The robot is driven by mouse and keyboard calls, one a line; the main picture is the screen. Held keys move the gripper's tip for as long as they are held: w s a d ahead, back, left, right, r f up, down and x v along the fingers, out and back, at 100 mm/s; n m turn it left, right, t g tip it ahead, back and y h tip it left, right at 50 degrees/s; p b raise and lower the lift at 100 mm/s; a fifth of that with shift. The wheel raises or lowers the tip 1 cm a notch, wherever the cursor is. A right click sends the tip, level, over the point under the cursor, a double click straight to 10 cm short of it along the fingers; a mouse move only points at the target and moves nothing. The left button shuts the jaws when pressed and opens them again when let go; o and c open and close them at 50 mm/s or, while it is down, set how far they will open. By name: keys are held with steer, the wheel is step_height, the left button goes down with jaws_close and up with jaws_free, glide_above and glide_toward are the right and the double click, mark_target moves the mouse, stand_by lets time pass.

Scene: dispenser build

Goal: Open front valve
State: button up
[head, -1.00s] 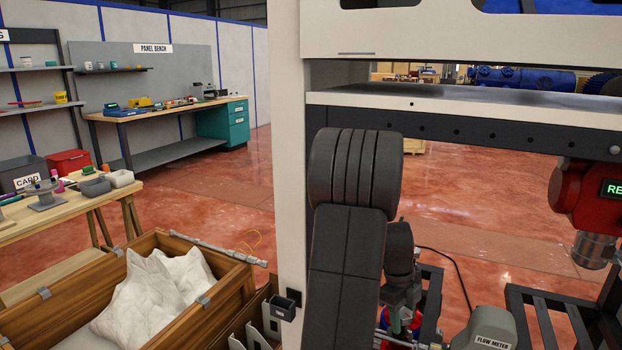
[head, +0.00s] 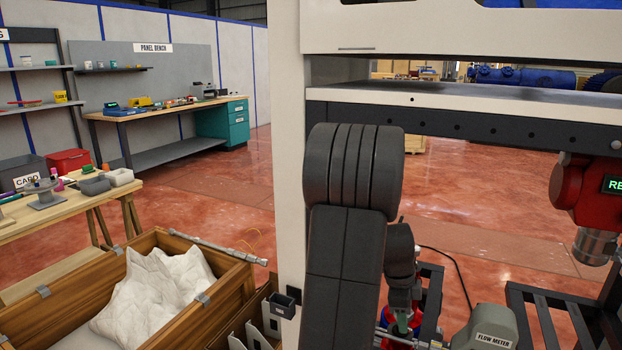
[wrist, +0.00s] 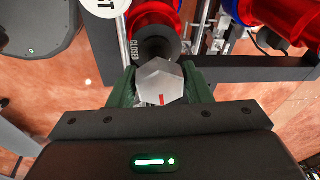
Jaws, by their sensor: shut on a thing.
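The valve's grey faceted knob (wrist: 158,84) shows in the middle of the wrist view, with a red mark on its near face. My gripper (wrist: 160,82) is shut on the knob, a green finger pressed to each side. In the head view my gripper (head: 402,322) shows only in part, low behind my arm; the knob is hidden there.
Red flanged pipe parts (wrist: 265,25) lie close at the upper right of the wrist view. A flow meter (head: 487,330) stands right of my gripper in the head view. A white post (head: 290,150) and a shelf edge (head: 470,98) frame my arm. A wooden crate (head: 205,300) stands at left.

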stand_by(0.4)
steer(key=shift+n+t, duration=0.4)
steer(key=shift+n, duration=1.8)
steer(key=o, duration=0.9)
steer(key=shift+o, duration=0.2)
